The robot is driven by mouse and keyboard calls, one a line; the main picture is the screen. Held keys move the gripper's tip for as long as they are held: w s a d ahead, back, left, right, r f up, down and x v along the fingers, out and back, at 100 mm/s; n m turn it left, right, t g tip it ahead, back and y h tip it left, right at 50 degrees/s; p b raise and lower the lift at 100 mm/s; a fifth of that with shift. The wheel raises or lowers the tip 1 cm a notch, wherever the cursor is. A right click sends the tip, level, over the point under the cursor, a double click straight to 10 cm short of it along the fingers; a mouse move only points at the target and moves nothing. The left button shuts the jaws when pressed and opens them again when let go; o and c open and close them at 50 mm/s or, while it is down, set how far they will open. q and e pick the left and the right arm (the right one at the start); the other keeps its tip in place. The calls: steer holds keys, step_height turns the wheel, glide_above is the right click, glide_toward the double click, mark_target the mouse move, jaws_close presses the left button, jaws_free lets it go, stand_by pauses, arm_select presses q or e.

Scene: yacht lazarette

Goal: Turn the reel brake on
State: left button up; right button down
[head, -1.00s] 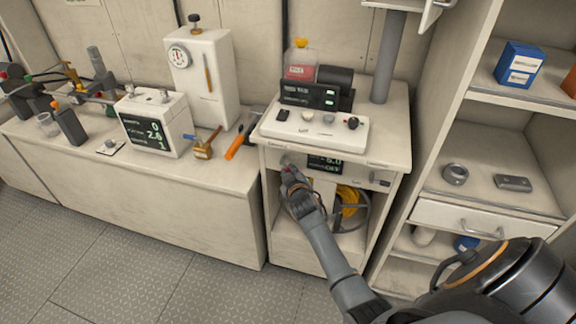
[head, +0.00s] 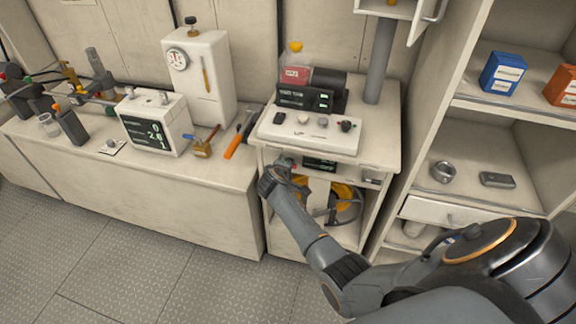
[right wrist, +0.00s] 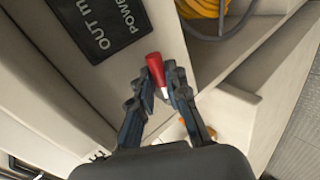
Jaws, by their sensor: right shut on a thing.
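My right gripper (right wrist: 162,92) is shut on a small red handle (right wrist: 155,70), which sticks out between the fingertips. In the head view the right gripper (head: 284,164) is at the upper left front of the white cabinet, left of its small display, and mostly hidden by my own wrist. The reel (head: 345,204) with yellow hose stands in the open bay below the display; the hose (right wrist: 205,8) also shows in the right wrist view. The handle's mount and any on/off marking are hidden. My left gripper is out of view.
The dark display panel (right wrist: 100,28) is close to the fingers in the right wrist view. A control box (head: 312,132) sits on the cabinet top. A long bench (head: 110,185) with instruments stands left, open shelves (head: 490,175) right. The floor (head: 130,270) in front is clear.

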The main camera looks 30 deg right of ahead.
steer(key=shift+r+n, duration=0.15)
steer(key=shift+n, duration=0.15)
stand_by(0.5)
steer(key=c, duration=1.3)
jaws_free()
steer(key=v, duration=1.2)
steer(key=shift+w+a, duration=0.2)
steer(key=shift+a, duration=0.05)
